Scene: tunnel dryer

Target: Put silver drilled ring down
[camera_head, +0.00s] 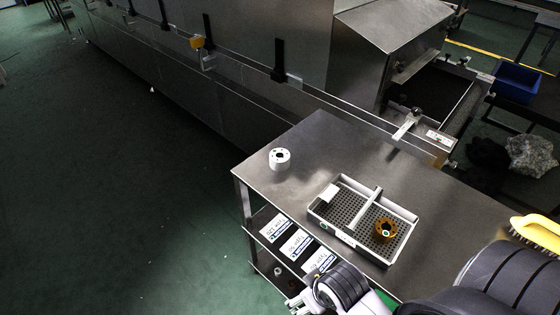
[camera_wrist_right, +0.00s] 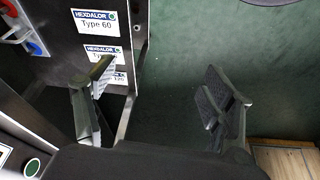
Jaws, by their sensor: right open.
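A pale silver-white ring (camera_head: 280,159) with a dark centre hole stands on the steel table at its left end, apart from the tray. I cannot make out drilled holes in it. A brass-coloured ring (camera_head: 386,229) stands in the right part of a white-rimmed tray (camera_head: 331,231). My right gripper (camera_wrist_right: 160,100) is open with nothing between its fingers in the right wrist view, over green floor beside the shelf labels. In the head view my right arm comes in at the bottom, its fingers not clear. My left gripper is not in view.
The steel table top (camera_head: 335,150) is clear around the silver-white ring and behind the tray. Printed labels (camera_head: 295,243) sit on the shelf below the front edge. A yellow brush (camera_head: 538,231) lies at the right. The dryer (camera_head: 250,60) runs along the back.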

